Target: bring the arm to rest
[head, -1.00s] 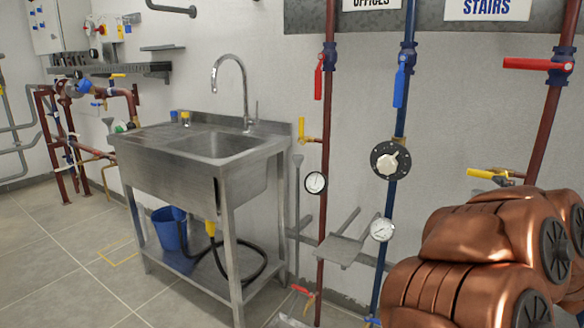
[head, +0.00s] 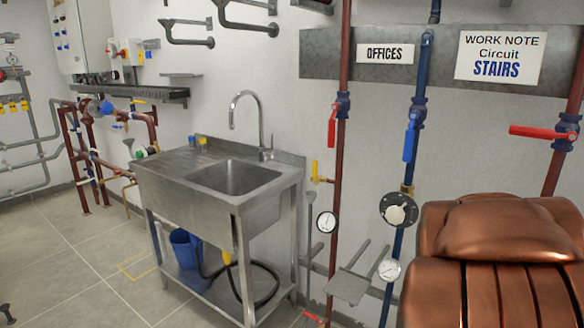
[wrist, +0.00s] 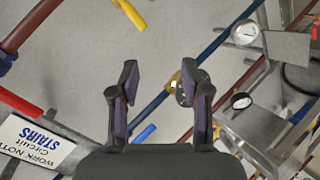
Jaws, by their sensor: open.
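My gripper (wrist: 158,88) shows in the wrist view with its two fingers spread apart. It is open, and nothing is between the fingers. Behind it are the grey wall and a blue pipe with a brass fitting, apart from the fingers as far as I can tell. In the head view my copper-coloured arm (head: 490,250) fills the lower right and hides part of the pipes and wall. The gripper itself does not show in the head view.
A steel sink (head: 235,180) stands left of the pipes, with a blue bucket (head: 186,248) on its lower shelf. Red and blue pipes carry a red valve lever (head: 332,126), a blue lever (head: 410,137) and gauges (head: 327,222). A work note (head: 499,58) hangs above.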

